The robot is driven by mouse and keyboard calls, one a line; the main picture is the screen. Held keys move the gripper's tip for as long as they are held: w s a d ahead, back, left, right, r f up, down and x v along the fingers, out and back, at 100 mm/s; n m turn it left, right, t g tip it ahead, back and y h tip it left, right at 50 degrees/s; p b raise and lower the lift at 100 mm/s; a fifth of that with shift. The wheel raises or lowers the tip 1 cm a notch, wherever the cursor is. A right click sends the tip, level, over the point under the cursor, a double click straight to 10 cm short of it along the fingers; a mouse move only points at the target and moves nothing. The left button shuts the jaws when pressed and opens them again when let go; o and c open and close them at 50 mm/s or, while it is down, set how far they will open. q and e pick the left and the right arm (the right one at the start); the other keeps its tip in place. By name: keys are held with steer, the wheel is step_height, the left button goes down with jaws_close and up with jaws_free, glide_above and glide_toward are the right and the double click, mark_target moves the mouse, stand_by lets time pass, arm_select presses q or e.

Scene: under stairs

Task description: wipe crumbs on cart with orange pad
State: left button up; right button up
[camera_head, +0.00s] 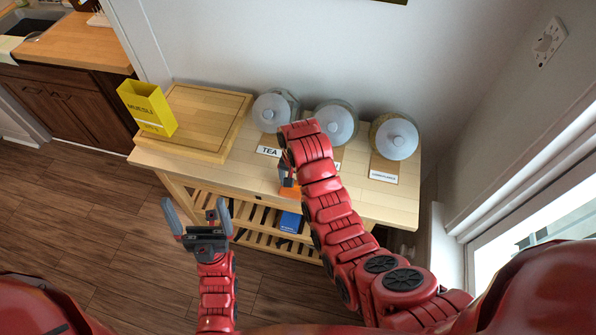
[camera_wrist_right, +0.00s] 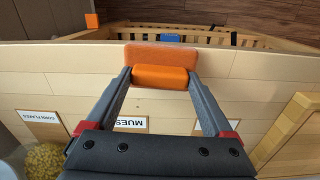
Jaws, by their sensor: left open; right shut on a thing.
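The wooden cart (camera_head: 390,207) stands against the wall. My right gripper (camera_wrist_right: 160,76) is shut on the handle of the orange pad (camera_wrist_right: 160,53), over the cart top near its front edge. In the head view the orange pad (camera_head: 290,191) is mostly hidden by my right arm. I cannot tell whether it touches the surface. I cannot make out crumbs on the visible top; my arm hides part of it. My left gripper (camera_head: 195,210) is open and empty, in front of the cart's left half and apart from it.
A cutting board (camera_head: 215,110) and a yellow box (camera_head: 148,108) take up the cart's left end. Several lidded jars (camera_head: 394,137) with label cards stand along the back. A blue object (camera_head: 290,222) lies on the slatted shelf below. The front right of the top is clear.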

steer(key=shift+s+r, duration=0.1)
steer(key=shift+s, duration=0.3)
steer(key=shift+s+d+p, duration=0.15)
steer(key=shift+d+p, duration=0.3)
steer(key=shift+d, duration=0.35)
steer(key=shift+s+d, duration=0.25)
steer(key=shift+d, duration=0.3)
steer(key=shift+w+d+f+b, duration=0.2)
steer(key=shift+w+f+b, duration=0.1)
steer(key=shift+w+b, duration=0.25)
steer(key=shift+w+d+b, duration=0.25)
steer(key=shift+w+b, duration=0.35)
steer(key=shift+w, duration=0.3)
steer(key=shift+w+d+r, duration=0.1)
steer(key=shift+w+r, duration=0.05)
steer(key=shift+w, duration=0.2)
steer(key=w+b, duration=0.2)
steer(key=shift+w+d+b, duration=0.2)
steer(key=shift+d+b, duration=0.15)
steer(key=shift+d, duration=0.05)
steer(key=shift+w+d, duration=0.15)
steer(key=shift+w, duration=0.35)
steer(key=w+b, duration=0.1)
steer(key=b, duration=0.1)
steer(key=w+d+b, duration=0.1)
steer(key=shift+w+b, duration=0.35)
steer(key=shift+w, duration=0.3)
